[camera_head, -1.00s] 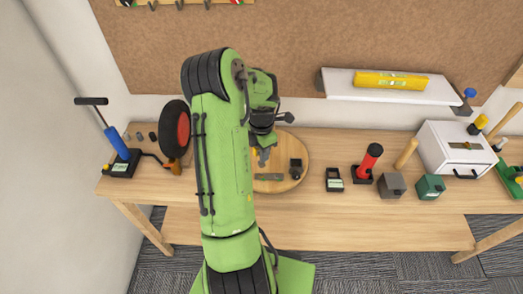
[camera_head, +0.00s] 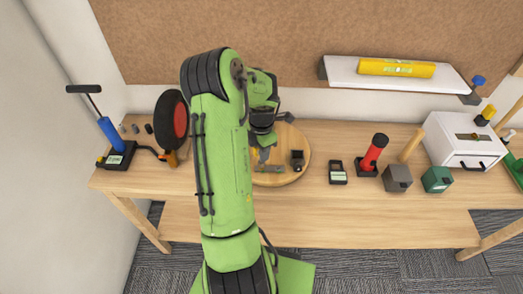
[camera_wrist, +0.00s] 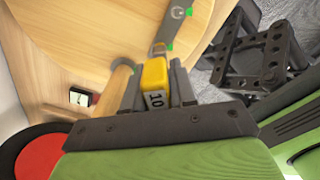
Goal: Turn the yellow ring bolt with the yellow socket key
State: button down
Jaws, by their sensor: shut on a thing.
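My gripper (camera_wrist: 156,84) is shut on a yellow block-shaped piece (camera_wrist: 154,73) marked 10, which appears to be the yellow socket key. It sits between the two dark fingers in the wrist view; its far end is hidden. In the head view my gripper (camera_head: 264,150) is over the round wooden board (camera_head: 296,140) on the bench, mostly behind my own arm. I cannot make out the yellow ring bolt in either view.
A dark block (camera_head: 297,160) stands on the board's right side. A red-faced black wheel (camera_head: 171,117) and a blue-handled pump (camera_head: 112,135) stand left. Right are a small black box (camera_head: 338,171), a red-handled tool (camera_head: 374,152) and a white drawer box (camera_head: 464,142).

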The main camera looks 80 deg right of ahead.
jog(key=shift+f+b, duration=0.75)
jog(key=shift+f, duration=0.05)
jog(key=n+b, duration=0.2)
jog(key=n, duration=0.3)
jog(key=n+b, duration=0.2)
jog(key=n, duration=0.3)
jog(key=shift+r, duration=0.15)
jog(key=shift+n, duration=0.3)
jog(key=shift+r+m, duration=0.15)
jog(key=shift+m, duration=0.45)
jog(key=shift+r+p, duration=1.5)
jog(key=shift+r, duration=0.7)
jog(key=shift+f, duration=0.1)
